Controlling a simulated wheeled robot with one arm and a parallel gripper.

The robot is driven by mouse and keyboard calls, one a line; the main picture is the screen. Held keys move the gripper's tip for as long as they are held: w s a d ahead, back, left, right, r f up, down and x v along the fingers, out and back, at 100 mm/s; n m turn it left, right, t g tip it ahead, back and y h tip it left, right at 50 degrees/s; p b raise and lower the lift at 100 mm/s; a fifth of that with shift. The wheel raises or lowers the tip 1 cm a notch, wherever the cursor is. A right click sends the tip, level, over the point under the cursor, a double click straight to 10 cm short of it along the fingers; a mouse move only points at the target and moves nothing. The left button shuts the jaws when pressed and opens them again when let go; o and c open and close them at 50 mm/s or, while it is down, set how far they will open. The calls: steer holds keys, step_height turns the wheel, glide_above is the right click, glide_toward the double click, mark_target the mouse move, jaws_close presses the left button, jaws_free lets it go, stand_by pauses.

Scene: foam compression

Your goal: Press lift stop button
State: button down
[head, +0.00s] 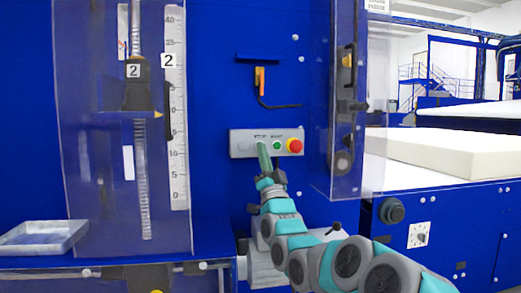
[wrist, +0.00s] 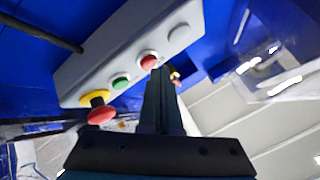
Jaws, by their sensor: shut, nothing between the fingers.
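The grey control panel (head: 236,150) is fixed to the blue machine wall, with small labels above its buttons. In the wrist view the panel (wrist: 100,70) has a flat red button (wrist: 148,60), a green button (wrist: 121,82), a pale button (wrist: 180,33) and a red mushroom button on a yellow base (wrist: 101,115). My gripper (head: 263,147) is shut and empty, pointing at the panel left of the green button. In the wrist view its fingertips (wrist: 156,72) overlap the lower edge of the flat red button. I cannot tell whether they touch it. In the head view my gripper hides that button.
An orange-handled tool (head: 260,79) and a black hook hang above the panel. Clear guards stand left (head: 80,180) and right (head: 320,170) of it. A metal tray (head: 45,236) is at lower left. A white foam block (head: 440,152) lies on the right-hand bed.

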steer(key=shift+s, duration=0.1)
steer(key=s+b, duration=0.1)
steer(key=s, duration=0.1)
steer(key=s+d+b, duration=0.1)
steer(key=s+b, duration=0.1)
steer(key=s, duration=0.1)
steer(key=shift+s+d, duration=0.3)
stand_by(0.8)
